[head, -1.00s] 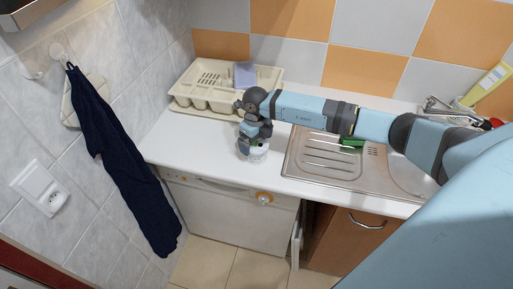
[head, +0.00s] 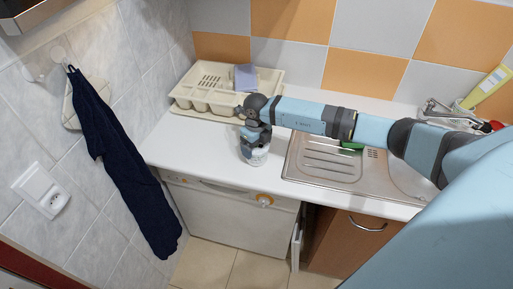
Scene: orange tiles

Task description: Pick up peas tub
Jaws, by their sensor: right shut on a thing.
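The peas tub (head: 258,158) is a small whitish tub on the white counter, left of the sink. My right gripper (head: 254,150) reaches down over it from above and is shut on it. The gripper hides the upper part of the tub. I cannot tell whether the tub still touches the counter. My left gripper is not in view.
A cream dish rack (head: 208,105) with a blue-grey item (head: 245,77) stands behind the gripper. The steel sink (head: 325,172) is to the right, with a green object (head: 351,146) by it. A dark towel (head: 118,160) hangs on the left wall. The counter's left part is clear.

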